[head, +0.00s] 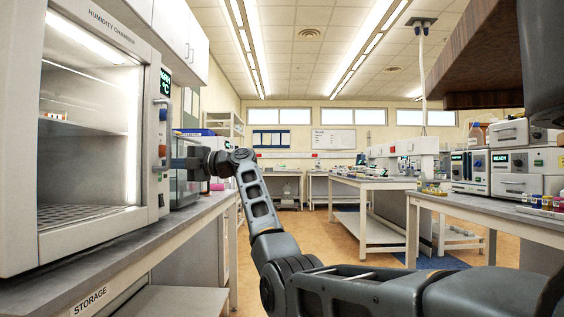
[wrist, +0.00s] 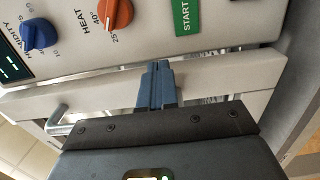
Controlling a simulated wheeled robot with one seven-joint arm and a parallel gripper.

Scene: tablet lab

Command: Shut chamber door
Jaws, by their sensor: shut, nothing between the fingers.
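The humidity chamber (head: 92,22) stands at the left in the head view, with a lit interior, a shelf and a perforated floor. I cannot make out for certain whether a clear door pane covers its front. The control panel (head: 160,118) is on its right side. In the wrist view the panel (wrist: 160,35) fills the top, with a pale strip and a bent metal handle (wrist: 58,120) below it. My gripper (head: 178,163) is shut and empty beside the panel. In the wrist view its fingertips (wrist: 157,68) lie over the pale strip; contact is unclear.
A blue knob (wrist: 40,34), an orange knob (wrist: 115,12) and a green START button (wrist: 187,17) are on the panel near my fingers. The bench (head: 125,257) runs below. The aisle floor (head: 335,238) is open.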

